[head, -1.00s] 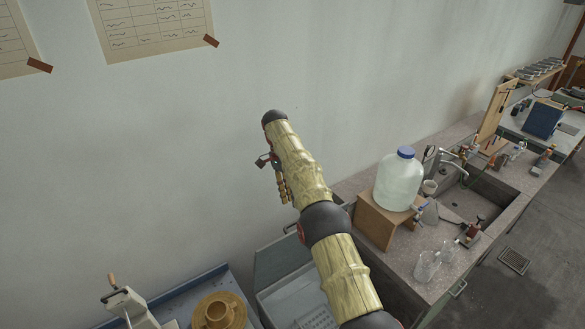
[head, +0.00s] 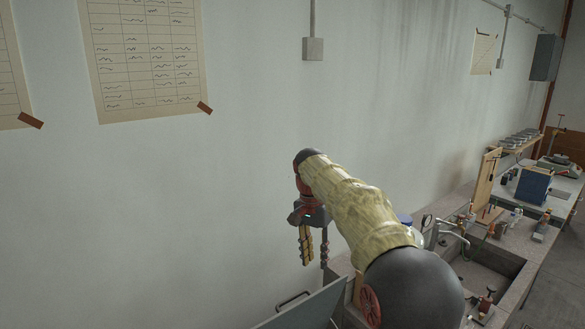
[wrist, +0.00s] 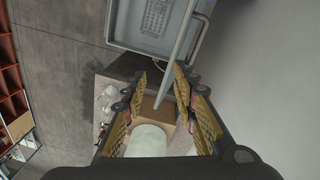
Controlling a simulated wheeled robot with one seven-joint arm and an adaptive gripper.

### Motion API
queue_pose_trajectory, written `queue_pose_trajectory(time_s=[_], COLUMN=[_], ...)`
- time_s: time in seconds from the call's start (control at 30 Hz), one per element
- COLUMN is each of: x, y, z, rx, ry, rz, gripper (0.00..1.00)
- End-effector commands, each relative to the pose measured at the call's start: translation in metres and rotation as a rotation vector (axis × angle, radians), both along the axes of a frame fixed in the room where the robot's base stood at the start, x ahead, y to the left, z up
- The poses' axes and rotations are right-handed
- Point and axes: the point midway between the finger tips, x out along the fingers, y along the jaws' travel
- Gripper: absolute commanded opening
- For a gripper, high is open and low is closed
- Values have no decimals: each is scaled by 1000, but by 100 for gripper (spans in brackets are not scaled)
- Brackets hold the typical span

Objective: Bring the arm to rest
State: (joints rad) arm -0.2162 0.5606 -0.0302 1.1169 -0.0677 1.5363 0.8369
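My arm reaches up from the lower right in the head view, in pale yellow-green covering with dark joints. My gripper (head: 314,262) hangs from its end in front of the bare wall, fingers pointing down. The wrist view shows its two yellow-padded fingers (wrist: 160,80) spread apart with nothing held between them. Below and between them, the wooden box (wrist: 150,108) and the pale jug (wrist: 147,141) show, apart from the gripper. In the head view my arm hides most of the jug.
The bench with the sink (head: 492,268) runs along the wall at right. A blue box (head: 532,186) stands farther back. A raised grey lid (head: 308,308) is below my gripper, beside a grey basin (wrist: 150,22).

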Motion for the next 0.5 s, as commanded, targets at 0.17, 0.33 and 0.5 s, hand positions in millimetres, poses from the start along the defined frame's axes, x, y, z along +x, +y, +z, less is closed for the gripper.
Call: queue_pose_trajectory(time_s=[0.17,0.33,0.5], x=[-39,-78,-121], y=[-23,-42,-60], z=[7,9,4], rx=[21,33,40], ry=[-55,-104,-156], rz=[72,141,209], gripper=[29,29,29])
